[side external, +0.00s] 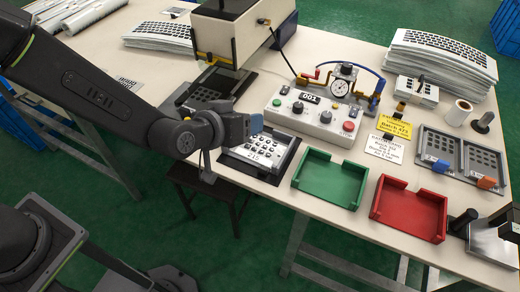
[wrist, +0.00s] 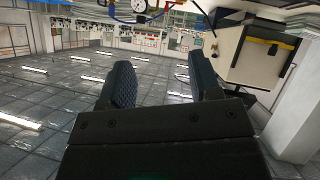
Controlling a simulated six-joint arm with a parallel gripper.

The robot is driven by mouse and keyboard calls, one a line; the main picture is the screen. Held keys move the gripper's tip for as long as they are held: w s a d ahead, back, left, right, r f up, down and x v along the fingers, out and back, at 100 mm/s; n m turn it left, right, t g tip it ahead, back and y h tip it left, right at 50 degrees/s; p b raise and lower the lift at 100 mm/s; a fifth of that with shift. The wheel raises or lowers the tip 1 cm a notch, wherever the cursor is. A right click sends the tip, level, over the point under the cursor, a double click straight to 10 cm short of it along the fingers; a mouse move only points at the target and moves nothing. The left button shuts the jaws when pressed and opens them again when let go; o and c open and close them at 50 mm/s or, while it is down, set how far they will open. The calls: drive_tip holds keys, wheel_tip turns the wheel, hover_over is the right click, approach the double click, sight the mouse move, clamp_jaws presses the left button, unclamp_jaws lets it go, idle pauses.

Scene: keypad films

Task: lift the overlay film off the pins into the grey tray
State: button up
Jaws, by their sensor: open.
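The film (side external: 262,147), a white sheet with rows of dark key openings, lies in a dark fixture (side external: 287,157) near the front edge of the table. The pins are too small to make out. My gripper (side external: 256,124) is above the far left part of the fixture, apart from the film as far as I can tell. In the wrist view my gripper (wrist: 163,76) is open, with nothing between its two dark ribbed fingers.
A green tray (side external: 327,195) and a red tray (side external: 411,228) stand right of the fixture. A control box (side external: 316,120) with a gauge stands behind it. A press (side external: 232,38) stands at the back left. Film stacks (side external: 440,62) are at the back right.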

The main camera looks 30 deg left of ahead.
sight(259, 181)
drive_tip(key=s+d+f+t, duration=0.1)
drive_tip(key=f, duration=0.2)
drive_tip(key=d+f+t+y, duration=0.1)
drive_tip(key=f, duration=0.2)
drive_tip(key=s+d+f, duration=0.1)
drive_tip(key=f, duration=0.3)
drive_tip(key=shift+s+d+t+y, duration=0.3)
drive_tip(key=shift+t+y, duration=0.1)
drive_tip(key=s+f+m+t, duration=0.2)
drive_tip(key=s+f+t, duration=0.1)
drive_tip(key=s+f, duration=0.25)
drive_tip(key=w, duration=0.7)
drive_tip(key=shift+w+d+f, duration=0.2)
drive_tip(key=shift+w+f, duration=0.05)
drive_tip(key=shift+f, duration=0.15)
drive_tip(key=c, duration=1.1)
drive_tip(key=shift+o, duration=0.2)
drive_tip(key=shift+r, duration=0.1)
